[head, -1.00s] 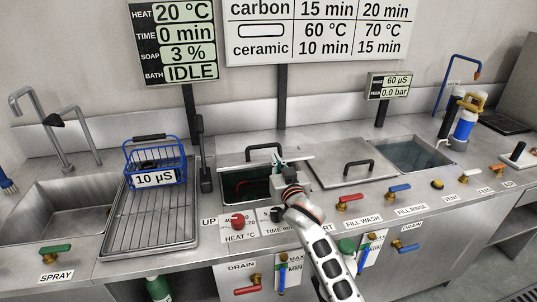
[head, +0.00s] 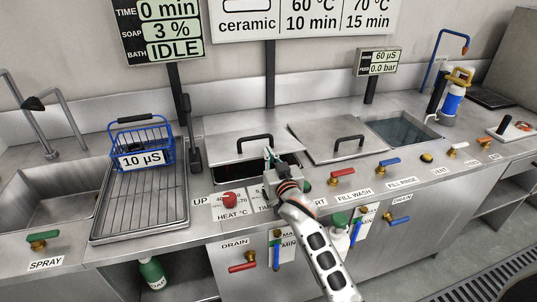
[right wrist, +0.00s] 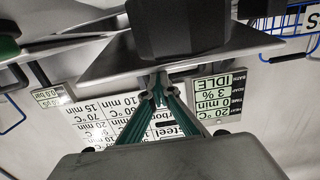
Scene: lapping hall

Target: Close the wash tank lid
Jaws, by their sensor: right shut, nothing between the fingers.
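The wash tank lid (head: 226,147) is a grey metal plate with a black handle (head: 255,139). In the head view it slopes over the back of the tank, and a dark strip of the tank opening (head: 232,174) shows below its front edge. My right gripper (head: 269,154) is shut and empty at the lid's front edge, right of its middle. In the right wrist view, which is upside down, the green fingertips (right wrist: 156,92) meet near the edge of a grey plate (right wrist: 115,57), likely the lid. Exact contact is unclear. My left gripper is not in view.
Another lid (head: 335,139) with a black handle lies to the right, beside the open rinse tank (head: 405,130). A blue basket (head: 142,145) stands on the rack (head: 145,200) at left. A red heat knob (head: 230,200) and several valve levers line the front.

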